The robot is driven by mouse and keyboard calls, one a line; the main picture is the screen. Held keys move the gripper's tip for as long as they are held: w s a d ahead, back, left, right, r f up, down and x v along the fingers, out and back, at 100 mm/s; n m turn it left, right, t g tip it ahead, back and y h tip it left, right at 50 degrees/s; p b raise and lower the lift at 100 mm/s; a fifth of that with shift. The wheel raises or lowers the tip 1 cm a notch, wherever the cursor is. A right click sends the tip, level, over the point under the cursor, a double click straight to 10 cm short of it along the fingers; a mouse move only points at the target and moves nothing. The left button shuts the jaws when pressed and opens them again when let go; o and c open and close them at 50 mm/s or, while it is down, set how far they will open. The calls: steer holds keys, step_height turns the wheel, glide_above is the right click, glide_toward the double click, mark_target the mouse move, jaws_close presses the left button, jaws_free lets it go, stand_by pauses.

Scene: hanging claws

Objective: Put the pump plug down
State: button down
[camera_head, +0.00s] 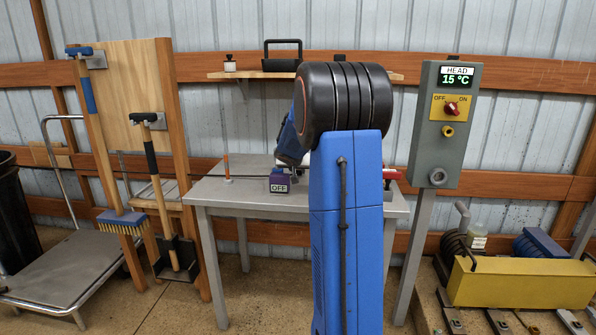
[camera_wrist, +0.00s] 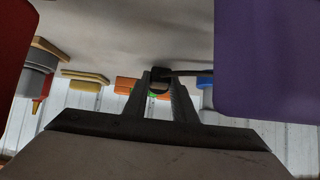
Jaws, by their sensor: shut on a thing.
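My gripper (camera_wrist: 161,84) shows in the wrist view with its two dark fingers closed together on a small black piece, taken to be the pump plug (camera_wrist: 161,72). A dark cord runs from it to the right. The pale grey surface above it in that view looks like the workbench top; I cannot tell whether the plug touches it. In the head view my blue arm hides the gripper and the plug. The workbench (camera_head: 232,193) stands behind my arm.
A red item (camera_head: 391,175) lies at the bench's right. A thin orange-and-white post (camera_head: 226,168) stands at its left. A grey control box (camera_head: 447,140) reads HEAD 15 °C. A tool board (camera_head: 135,90) and trolley (camera_head: 70,268) are left; a yellow box (camera_head: 522,283) is right.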

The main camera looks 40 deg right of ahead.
steer(key=c, duration=1.5)
jaws_free()
steer(key=shift+f, duration=0.1)
steer(key=shift+o, duration=0.2)
steer(key=shift+a+r, duration=0.1)
steer(key=shift+r, duration=0.15)
steer(key=s+a+r+n, duration=0.1)
steer(key=s+a+r, duration=0.25)
steer(key=a, duration=0.25)
steer(key=s+a+r+y, duration=0.1)
steer(key=s+a+r, duration=0.1)
steer(key=s+a, duration=0.25)
steer(key=s+a+r+n, duration=0.1)
steer(key=s+a+r, duration=0.1)
steer(key=s+a, duration=0.35)
steer(key=s+a+f+n+y, duration=0.2)
steer(key=s+a+f, duration=0.1)
steer(key=s+a, duration=0.6)
steer(key=s+a+f+n+g+y, duration=0.1)
steer(key=s+a+f+n+y, duration=0.1)
steer(key=s+a, duration=0.7)
steer(key=s+a+f+n+g+y, duration=0.1)
steer(key=s+a+f+n+y, duration=0.2)
steer(key=s+a+f, duration=0.3)
steer(key=s+a+n, duration=0.1)
steer(key=s+a, duration=0.2)
steer(key=a, duration=0.3)
steer(key=shift+s+a, duration=0.15)
steer(key=shift+s, duration=0.2)
